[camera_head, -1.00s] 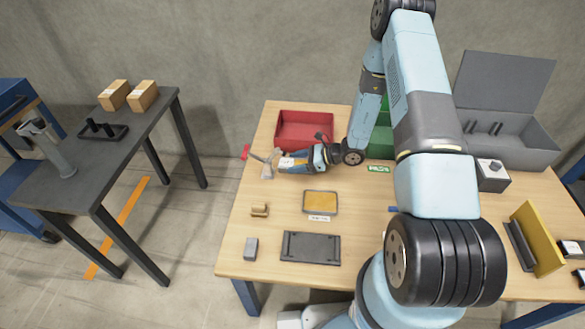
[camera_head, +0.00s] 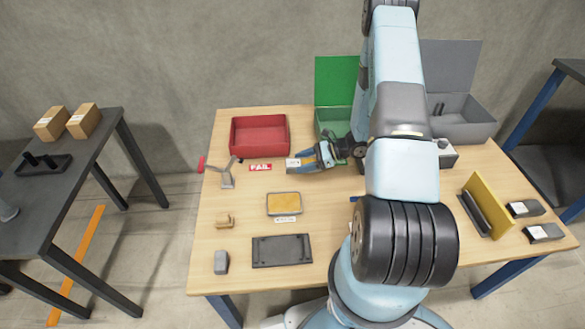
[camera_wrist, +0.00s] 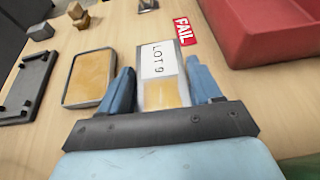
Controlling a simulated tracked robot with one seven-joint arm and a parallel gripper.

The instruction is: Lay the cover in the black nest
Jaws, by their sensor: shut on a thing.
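My gripper (camera_wrist: 160,95) is shut on a flat piece, seemingly the cover (camera_wrist: 160,75), with a grey rim, an amber area and a white label reading LOT 9. In the head view the piece (camera_head: 292,163) shows at the fingertips of my gripper (camera_head: 308,160). It is held over the table, just right of the FAIL label; its height is hard to tell. The black nest (camera_head: 282,250) is a dark flat plate with a raised edge at the table's front. It also shows at the left in the wrist view (camera_wrist: 28,88). Nothing is seen lying in it.
An amber grey-rimmed tray (camera_head: 284,204) lies between my gripper and the nest. A small stand (camera_head: 227,178), a tan block (camera_head: 225,220) and a grey block (camera_head: 221,262) are to the left. The red bin (camera_head: 260,136) and green bin (camera_head: 333,121) stand behind.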

